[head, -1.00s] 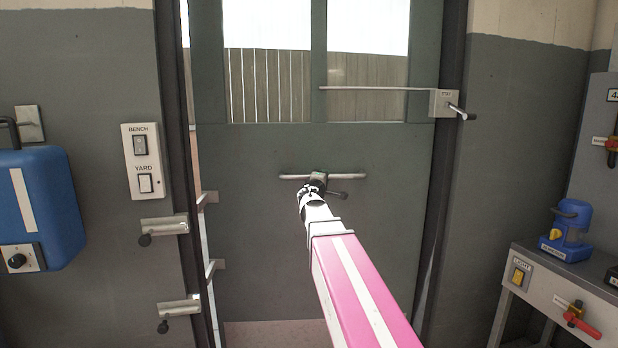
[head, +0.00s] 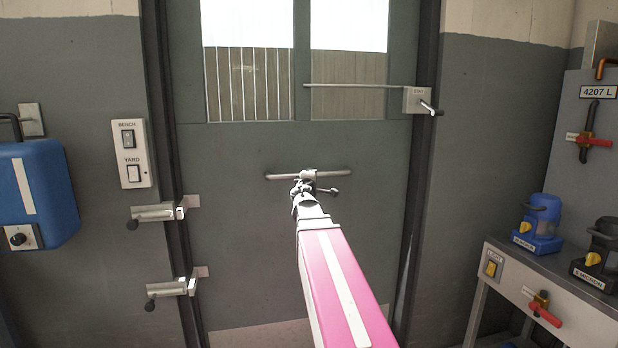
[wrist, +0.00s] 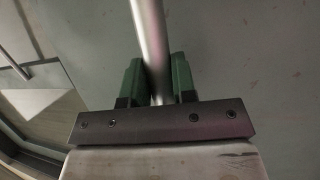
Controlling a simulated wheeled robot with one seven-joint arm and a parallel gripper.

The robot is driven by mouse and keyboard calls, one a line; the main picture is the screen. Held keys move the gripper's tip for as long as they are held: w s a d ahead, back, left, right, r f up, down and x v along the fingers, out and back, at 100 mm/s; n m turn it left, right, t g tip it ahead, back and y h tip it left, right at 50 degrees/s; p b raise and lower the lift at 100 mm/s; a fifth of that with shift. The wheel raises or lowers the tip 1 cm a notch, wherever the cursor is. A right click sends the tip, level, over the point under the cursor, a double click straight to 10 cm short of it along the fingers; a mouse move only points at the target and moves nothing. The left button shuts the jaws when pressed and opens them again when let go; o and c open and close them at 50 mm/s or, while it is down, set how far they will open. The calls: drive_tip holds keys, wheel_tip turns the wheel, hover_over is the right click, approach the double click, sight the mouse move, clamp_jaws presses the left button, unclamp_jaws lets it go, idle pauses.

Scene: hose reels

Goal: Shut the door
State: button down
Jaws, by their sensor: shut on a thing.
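The door (head: 240,235) is a grey-green panel with two window panes in its upper half. In the head view it sits close against its left frame post, with no open gap visible there. A horizontal metal bar handle (head: 280,177) crosses the middle of the door. My arm hides part of the lower door.
Two bolts, an upper one (head: 155,212) and a lower one (head: 172,287), sit at the left frame. A stay box (head: 418,100) with a rod is at the upper right. A blue case (head: 38,195) hangs left; a bench (head: 560,300) stands right.

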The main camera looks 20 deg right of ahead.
drive_tip(key=shift+s+d, duration=0.1)
drive_tip(key=shift+s, duration=0.25)
drive_tip(key=c, duration=0.9)
unclamp_jaws()
drive_tip(key=shift+s, duration=0.1)
drive_tip(key=v, duration=1)
drive_tip(key=shift+s+a+f, duration=0.2)
drive_tip(key=shift+s+a, duration=0.05)
drive_tip(key=shift+s, duration=0.05)
